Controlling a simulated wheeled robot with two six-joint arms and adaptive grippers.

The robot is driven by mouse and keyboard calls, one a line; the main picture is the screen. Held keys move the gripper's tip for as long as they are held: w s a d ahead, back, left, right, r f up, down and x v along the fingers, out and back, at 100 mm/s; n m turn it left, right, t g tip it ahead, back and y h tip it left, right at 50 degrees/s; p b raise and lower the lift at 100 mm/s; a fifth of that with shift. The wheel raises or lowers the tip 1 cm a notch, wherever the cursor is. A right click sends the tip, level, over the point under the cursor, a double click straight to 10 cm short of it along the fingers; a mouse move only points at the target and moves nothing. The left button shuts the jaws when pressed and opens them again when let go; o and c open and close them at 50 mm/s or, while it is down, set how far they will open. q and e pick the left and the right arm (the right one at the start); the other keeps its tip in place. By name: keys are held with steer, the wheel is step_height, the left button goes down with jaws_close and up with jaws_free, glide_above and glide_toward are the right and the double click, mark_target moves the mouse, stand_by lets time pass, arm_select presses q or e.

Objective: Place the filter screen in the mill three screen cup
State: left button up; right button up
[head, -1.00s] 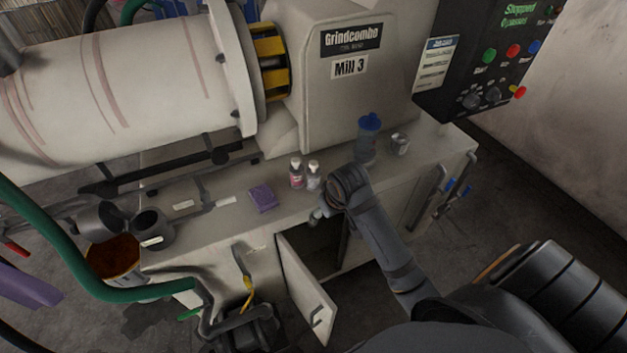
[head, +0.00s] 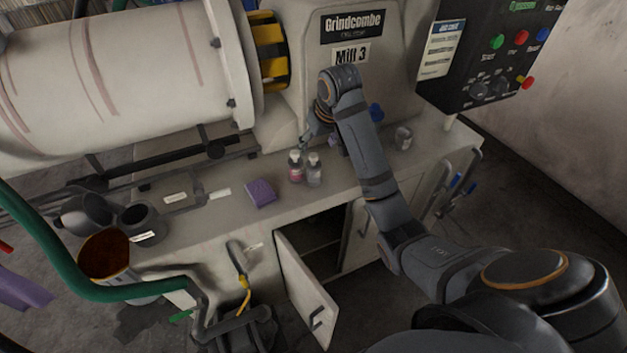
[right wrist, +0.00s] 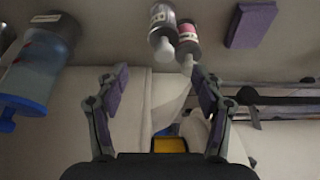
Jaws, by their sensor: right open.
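I cannot make out a filter screen in either view. A dark cup (head: 140,222) with a white label stands at the left end of the bench top; the label is too small to read. Another dark rounded vessel (head: 86,211) is just left of it. My right gripper (head: 312,138) is above the back of the bench, in front of the mill marked Mill 3 (head: 350,51). In the right wrist view its two purple-padded fingers (right wrist: 159,73) are spread with nothing between them. My left gripper is not in view.
A blue-capped bottle (right wrist: 38,65) and a metal can (head: 403,138) stand right. A cabinet door (head: 308,292) hangs open below.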

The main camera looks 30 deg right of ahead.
mark_target(314, 155)
steer(key=shift+w+f, duration=0.2)
steer(key=shift+f, duration=0.45)
steer(key=shift+r, duration=0.15)
steer(key=shift+w+a+f+b, duration=0.1)
steer(key=shift+a+f+b, duration=0.1)
steer(key=shift+f+b, duration=1)
steer(key=x, duration=0.3)
steer(key=shift+w+r, duration=0.1)
steer(key=shift+w, duration=0.05)
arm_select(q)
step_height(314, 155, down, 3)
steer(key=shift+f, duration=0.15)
arm_select(e)
steer(key=shift+r, duration=0.1)
steer(key=shift+c, duration=0.4)
jaws_close()
